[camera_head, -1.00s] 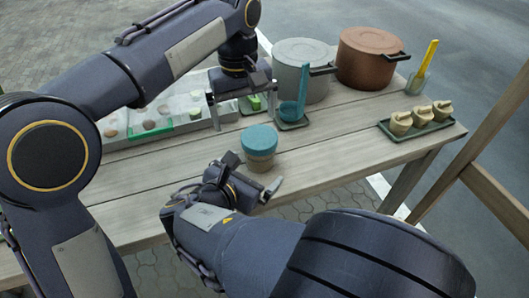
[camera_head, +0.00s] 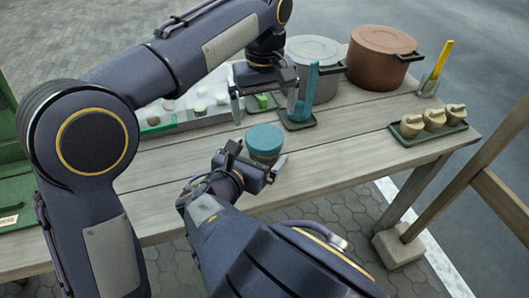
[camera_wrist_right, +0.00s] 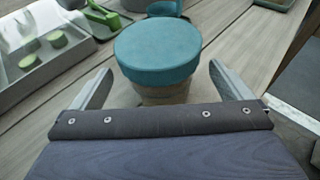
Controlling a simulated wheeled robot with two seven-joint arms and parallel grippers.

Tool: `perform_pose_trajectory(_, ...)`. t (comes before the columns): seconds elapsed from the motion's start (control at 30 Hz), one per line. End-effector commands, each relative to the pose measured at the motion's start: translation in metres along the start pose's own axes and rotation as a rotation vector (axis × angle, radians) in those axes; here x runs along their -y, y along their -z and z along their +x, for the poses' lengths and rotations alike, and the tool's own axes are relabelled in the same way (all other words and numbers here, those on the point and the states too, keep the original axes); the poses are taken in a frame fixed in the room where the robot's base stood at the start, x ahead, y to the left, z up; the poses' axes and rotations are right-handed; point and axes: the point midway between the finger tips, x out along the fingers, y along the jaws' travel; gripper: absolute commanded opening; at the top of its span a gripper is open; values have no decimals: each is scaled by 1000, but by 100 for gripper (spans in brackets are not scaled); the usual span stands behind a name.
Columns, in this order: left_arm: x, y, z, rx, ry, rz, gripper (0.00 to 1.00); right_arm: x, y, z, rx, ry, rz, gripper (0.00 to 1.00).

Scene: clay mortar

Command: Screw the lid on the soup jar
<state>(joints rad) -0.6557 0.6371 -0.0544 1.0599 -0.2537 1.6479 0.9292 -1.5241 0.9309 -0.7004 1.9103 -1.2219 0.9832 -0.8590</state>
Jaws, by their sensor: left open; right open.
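The soup jar (camera_head: 263,158) is a tan pot standing upright near the table's front edge. Its teal lid (camera_head: 265,138) sits on top and looks level; I cannot tell how tightly it is seated. My left gripper (camera_head: 265,112) is open and points down, above and just behind the lid. My right gripper (camera_head: 258,161) is open and low at the jar's near side. In the right wrist view its fingers lie either side of the jar body (camera_wrist_right: 160,95), with a gap at each side, below the lid (camera_wrist_right: 158,48).
A grey pot (camera_head: 315,52) and a brown pot (camera_head: 381,58) stand behind. A teal ladle (camera_head: 312,88) rests in a dark holder right of my left gripper. A green tray (camera_head: 410,137) of small tan pots is at right. A clear-covered food case (camera_head: 165,118) is at left.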

Motion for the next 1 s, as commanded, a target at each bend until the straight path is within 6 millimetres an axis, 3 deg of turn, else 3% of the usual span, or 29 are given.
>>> perform_pose_trajectory(0.2,0,0,0,0,0,0,97,0,0,22,0,0,1,98)
perform_pose_trajectory(0.57,0,0,0,0,0,0,97,0,0,25,0,-1,1,97)
perform_pose_trajectory(1.0,0,0,0,0,0,0,97,0,0,25,0,-1,1,39)
